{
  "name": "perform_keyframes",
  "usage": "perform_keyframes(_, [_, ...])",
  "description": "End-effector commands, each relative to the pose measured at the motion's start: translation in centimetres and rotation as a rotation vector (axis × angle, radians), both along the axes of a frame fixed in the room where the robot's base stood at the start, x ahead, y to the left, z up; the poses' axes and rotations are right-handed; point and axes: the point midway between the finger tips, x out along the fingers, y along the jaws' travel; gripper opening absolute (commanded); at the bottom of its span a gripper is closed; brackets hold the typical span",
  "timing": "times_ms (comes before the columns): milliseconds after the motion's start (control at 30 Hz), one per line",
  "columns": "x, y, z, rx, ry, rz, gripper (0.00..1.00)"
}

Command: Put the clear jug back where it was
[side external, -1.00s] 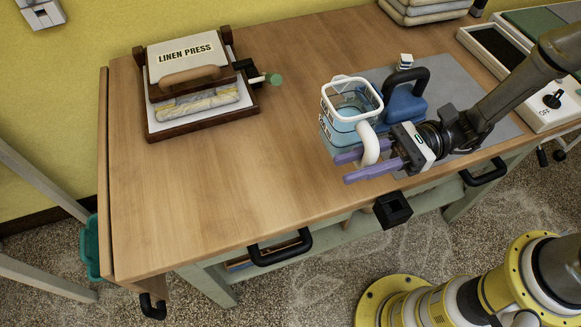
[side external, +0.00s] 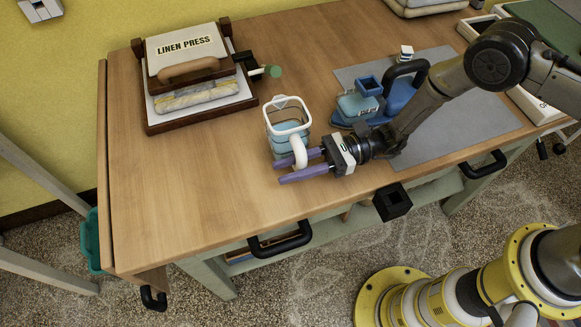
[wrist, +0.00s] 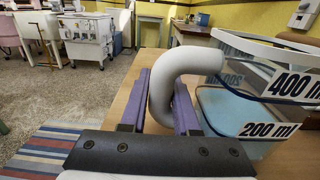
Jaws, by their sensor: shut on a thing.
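The clear jug (side external: 286,122) has a white rim, a white handle and pale blue liquid in its lower part. It is roughly upright over bare wood, left of the grey mat (side external: 455,125). I cannot tell whether its base touches the table. My gripper (side external: 281,172), with purple fingers, is shut on the jug's handle at its front side. The wrist view shows the white handle (wrist: 180,62) between the fingers, and the jug (wrist: 262,100) on the right with "400 ml" and "200 ml" marks.
A pale blue container with a dark blue square top (side external: 368,86) and a blue iron-like thing with a black handle (side external: 405,88) stand at the mat's left end. The linen press (side external: 190,75) is at the back left. The wood (side external: 190,190) left of the jug is clear.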

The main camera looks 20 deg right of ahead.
Motion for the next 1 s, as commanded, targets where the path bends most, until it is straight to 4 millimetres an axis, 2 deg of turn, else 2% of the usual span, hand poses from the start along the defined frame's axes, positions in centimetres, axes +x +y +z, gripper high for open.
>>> perform_keyframes(467, [0.06,-0.01,-0.88,0.003,-0.004,-0.001,0.00])
perform_keyframes(500, [0.02,-0.03,-0.94,0.001,-0.001,-0.001,0.37])
perform_keyframes(633, [0.02,-0.03,-0.92,0.001,-0.001,0.000,0.59])
perform_keyframes(1000, [0.03,-0.07,-0.52,0.001,-0.003,-0.001,0.59])
